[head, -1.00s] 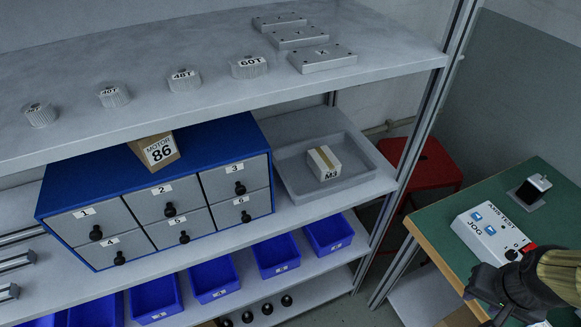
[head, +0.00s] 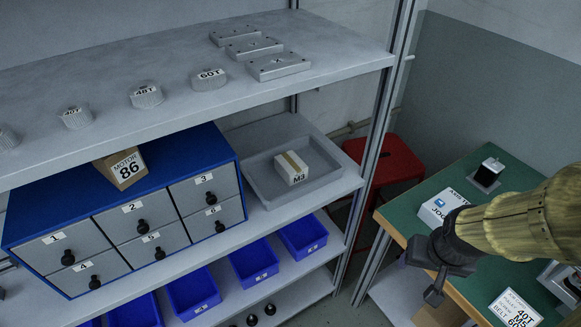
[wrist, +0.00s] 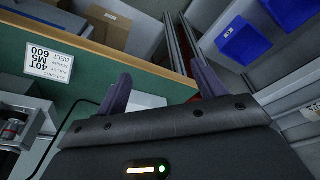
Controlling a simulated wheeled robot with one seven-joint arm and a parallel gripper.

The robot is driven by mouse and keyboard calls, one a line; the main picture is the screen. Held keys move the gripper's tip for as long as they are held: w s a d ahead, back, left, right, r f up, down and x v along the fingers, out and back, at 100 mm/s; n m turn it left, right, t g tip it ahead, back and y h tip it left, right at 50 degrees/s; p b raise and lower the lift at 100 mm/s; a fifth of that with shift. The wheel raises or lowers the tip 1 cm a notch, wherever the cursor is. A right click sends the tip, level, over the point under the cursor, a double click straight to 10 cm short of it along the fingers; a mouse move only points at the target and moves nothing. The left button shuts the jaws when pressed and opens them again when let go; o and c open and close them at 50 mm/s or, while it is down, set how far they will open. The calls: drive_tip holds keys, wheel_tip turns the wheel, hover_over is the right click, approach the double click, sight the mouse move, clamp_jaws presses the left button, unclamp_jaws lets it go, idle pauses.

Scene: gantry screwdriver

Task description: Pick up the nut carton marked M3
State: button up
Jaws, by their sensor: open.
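The nut carton marked M3 (head: 291,169) is a small white box with a tan strip on top. It sits in a shallow grey tray (head: 265,190) on the middle shelf, right of the blue drawer cabinet, in the head view. My gripper (head: 437,277) is well to the right of the carton and lower, over the green bench edge. In the wrist view its two dark fingers (wrist: 160,88) stand apart with nothing between them. The carton is not visible in the wrist view.
A blue drawer cabinet (head: 225,157) with a MOTOR 86 box (head: 124,168) on top stands left of the tray. A shelf post (head: 380,130) and red stool (head: 402,155) lie between tray and green bench (head: 415,205).

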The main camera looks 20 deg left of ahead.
drive_tip(key=shift+o, duration=0.7)
drive_tip(key=w+a+r+n+t+p, duration=0.1)
drive_tip(key=w+a+n+t+p, duration=0.1)
drive_tip(key=w, duration=0.5)
drive_tip(key=a+n+p, duration=0.1)
drive_tip(key=a+p, duration=0.1)
drive_tip(key=p, duration=0.1)
drive_tip(key=shift+w+r+t+y, duration=0.15)
drive_tip(key=shift+t+y, duration=0.25)
drive_tip(key=n+t+y+p, duration=0.3)
drive_tip(key=n+y+p, duration=0.4)
drive_tip(key=y+p, duration=0.35)
approach(296, 168)
drive_tip(key=a+r+v, duration=0.1)
drive_tip(key=v, duration=0.5)
drive_tip(key=shift+f+h, duration=0.2)
drive_tip(key=shift+h, duration=0.25)
drive_tip(key=p+x, duration=0.3)
drive_tip(key=x, duration=0.9)
drive_tip(key=shift+p, duration=0.35)
